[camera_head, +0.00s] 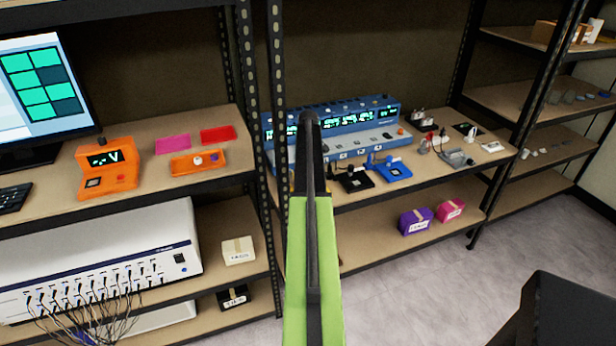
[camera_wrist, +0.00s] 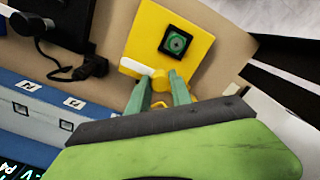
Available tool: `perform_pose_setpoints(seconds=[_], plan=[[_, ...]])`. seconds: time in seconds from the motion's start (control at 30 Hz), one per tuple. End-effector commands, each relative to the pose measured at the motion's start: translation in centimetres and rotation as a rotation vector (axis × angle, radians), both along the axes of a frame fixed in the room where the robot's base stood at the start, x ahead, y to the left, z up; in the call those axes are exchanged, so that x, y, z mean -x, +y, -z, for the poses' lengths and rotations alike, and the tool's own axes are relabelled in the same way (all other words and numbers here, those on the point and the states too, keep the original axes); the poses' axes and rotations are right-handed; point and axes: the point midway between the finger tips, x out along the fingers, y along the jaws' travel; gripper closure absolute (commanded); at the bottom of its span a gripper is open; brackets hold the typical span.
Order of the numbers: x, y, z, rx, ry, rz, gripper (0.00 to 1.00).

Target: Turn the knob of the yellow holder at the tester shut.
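In the wrist view the yellow holder (camera_wrist: 146,29) lies on the shelf board, with a dark square chip with a round green centre in it. Its yellow knob (camera_wrist: 160,80) is at its near edge, with a white lever (camera_wrist: 140,67) pointing left from it. The two green fingers of my gripper (camera_wrist: 159,84) stand on either side of the knob, very close to it; whether they press on it I cannot tell. In the head view my arm hides the holder and gripper, apart from a sliver of yellow beside the arm.
The blue tester (camera_head: 345,128) with lit displays stands behind my arm. A black holder (camera_head: 355,180) and a blue holder (camera_head: 392,170) sit in front of it. In the wrist view a black plug and cable (camera_wrist: 82,70) lie left of the yellow holder. The shelf edge is close on the right.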

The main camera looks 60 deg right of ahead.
Motion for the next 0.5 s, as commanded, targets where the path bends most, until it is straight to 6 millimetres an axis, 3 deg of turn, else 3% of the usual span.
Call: perform_pose_setpoints(seconds=[0.03,0.17,0.5], plan=[[-0.02,0.00,0.00,0.000,0.000,0.000,0.84],[-0.03,0.00,0.01,0.001,0.000,0.000,1.00],[-0.06,0.03,0.01,0.001,0.000,0.018,1.00]])
